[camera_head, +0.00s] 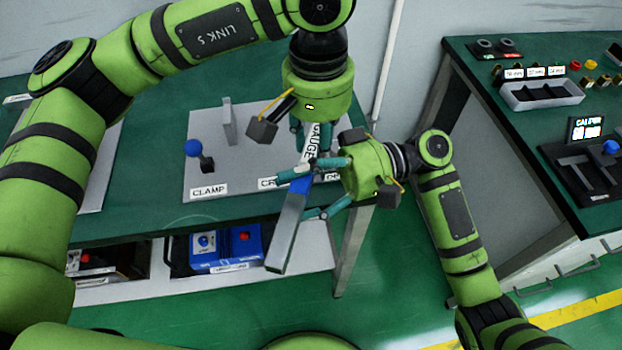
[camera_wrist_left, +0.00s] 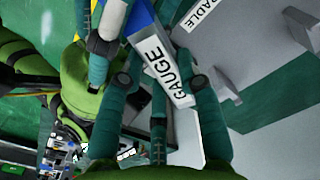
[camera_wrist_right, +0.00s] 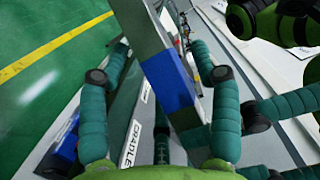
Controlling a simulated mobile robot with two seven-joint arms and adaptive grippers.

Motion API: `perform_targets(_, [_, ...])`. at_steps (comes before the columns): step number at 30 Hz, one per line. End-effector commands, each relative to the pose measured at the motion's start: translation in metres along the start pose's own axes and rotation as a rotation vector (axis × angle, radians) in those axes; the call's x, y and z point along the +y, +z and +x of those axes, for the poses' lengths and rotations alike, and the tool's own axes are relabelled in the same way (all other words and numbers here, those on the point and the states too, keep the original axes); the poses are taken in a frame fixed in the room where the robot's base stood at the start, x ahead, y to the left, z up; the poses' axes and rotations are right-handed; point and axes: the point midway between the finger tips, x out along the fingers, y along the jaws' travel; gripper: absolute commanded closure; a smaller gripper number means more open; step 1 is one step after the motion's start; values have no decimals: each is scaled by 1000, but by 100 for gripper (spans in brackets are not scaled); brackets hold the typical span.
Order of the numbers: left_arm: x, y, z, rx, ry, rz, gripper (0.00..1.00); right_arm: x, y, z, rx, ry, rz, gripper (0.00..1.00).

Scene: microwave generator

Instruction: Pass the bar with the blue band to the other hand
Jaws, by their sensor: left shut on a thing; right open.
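The bar with the blue band (camera_head: 286,238) is grey with a white GAUGE label at its upper end, and hangs tilted in the air in front of the left table. Its blue band also shows in the right wrist view (camera_wrist_right: 170,82). My left gripper (camera_head: 313,155) is shut on the labelled end; the label shows between its fingers in the left wrist view (camera_wrist_left: 166,74). My right gripper (camera_head: 297,194) is open, coming from the right, with its fingers on either side of the bar near the blue band. I cannot tell whether they touch it.
A grey plate (camera_head: 230,175) with a CLAMP label, a blue-knobbed lever (camera_head: 194,150) and a partly hidden CRADLE label lies on the green left table (camera_head: 150,215). Blue boxes (camera_head: 225,248) sit on the shelf below. A second table (camera_head: 520,130) with a tray stands right.

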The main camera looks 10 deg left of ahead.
Motion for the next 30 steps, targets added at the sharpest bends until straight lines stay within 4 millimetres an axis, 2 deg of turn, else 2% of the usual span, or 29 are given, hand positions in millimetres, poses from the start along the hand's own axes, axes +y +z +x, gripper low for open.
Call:
perform_targets(6, [0,0,0,0,0,0,100,0,0,0,0,0,0,36])
perform_targets(11, [0,0,0,1,1,0,100,0,0,0,0,1,-1,100])
perform_targets(15, [0,0,-1,2,2,0,100,1,0,0,0,2,3,100])
perform_targets(16, [0,0,-1,2,2,0,53,1,0,0,0,1,2,100])
perform_targets(17, [0,0,-1,2,2,0,41,1,0,0,0,2,3,100])
perform_targets(18, [0,0,-1,2,2,0,38,1,0,0,0,1,3,100])
perform_targets(26, [1,0,0,0,3,2,38,0,0,0,0,0,0,100])
perform_targets(30, [2,0,-6,2,5,3,38,-1,0,1,0,-1,-1,100])
